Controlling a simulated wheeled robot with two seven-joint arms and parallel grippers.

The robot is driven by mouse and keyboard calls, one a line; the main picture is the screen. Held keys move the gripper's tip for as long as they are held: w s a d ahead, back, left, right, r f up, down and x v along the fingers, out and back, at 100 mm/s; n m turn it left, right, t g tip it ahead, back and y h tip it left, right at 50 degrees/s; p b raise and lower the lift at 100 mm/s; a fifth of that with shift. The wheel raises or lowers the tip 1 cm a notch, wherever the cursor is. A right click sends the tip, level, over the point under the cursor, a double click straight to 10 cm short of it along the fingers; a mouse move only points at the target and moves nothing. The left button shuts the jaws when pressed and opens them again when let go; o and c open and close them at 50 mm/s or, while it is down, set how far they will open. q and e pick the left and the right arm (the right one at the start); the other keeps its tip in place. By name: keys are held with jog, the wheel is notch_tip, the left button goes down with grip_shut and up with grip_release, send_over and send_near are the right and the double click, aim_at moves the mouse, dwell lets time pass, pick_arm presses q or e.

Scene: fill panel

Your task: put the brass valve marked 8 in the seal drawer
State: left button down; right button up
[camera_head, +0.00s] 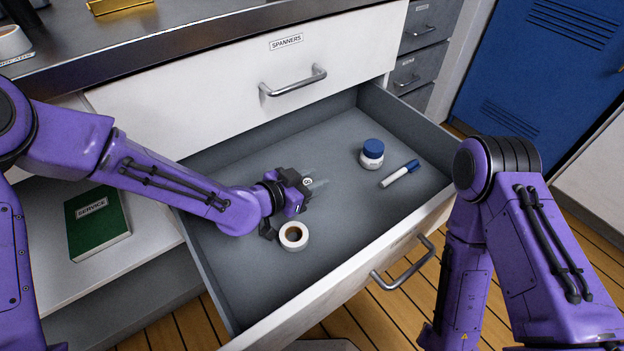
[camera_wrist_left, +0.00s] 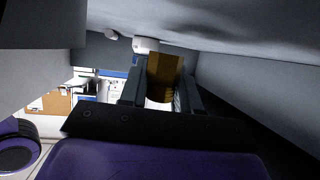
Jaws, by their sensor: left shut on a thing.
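My left gripper (camera_head: 290,207) reaches down into the open grey-lined drawer (camera_head: 235,290). In the left wrist view the left gripper (camera_wrist_left: 162,92) is shut on a brass-coloured piece, the brass valve (camera_wrist_left: 166,72), between its dark fingers. In the head view the gripper mostly hides the valve. A small round white tag (camera_head: 307,181) shows beside the gripper, its mark too small to read surely. I cannot tell whether the valve touches the drawer floor. The open drawer's front label cannot be read from here. My right arm shows at right, but its gripper is out of view.
A blue-lidded jar (camera_head: 371,154) and a marker (camera_head: 399,174) lie towards the drawer's right. The closed SPANNERS drawer (camera_head: 200,95) is above. A green book (camera_head: 97,222) lies left.

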pick_arm(q)
jog(key=shift+s+f, duration=0.1)
jog(key=shift+f, duration=0.05)
jog(key=c, duration=0.8)
grip_release()
jog(key=shift+f, duration=0.1)
jog(key=shift+r+p, duration=0.5)
jog(key=shift+r, duration=0.15)
jog(key=p+v, duration=0.2)
jog(key=v, duration=1)
jog(key=shift+r+p, duration=0.2)
jog(key=shift+p, duration=0.2)
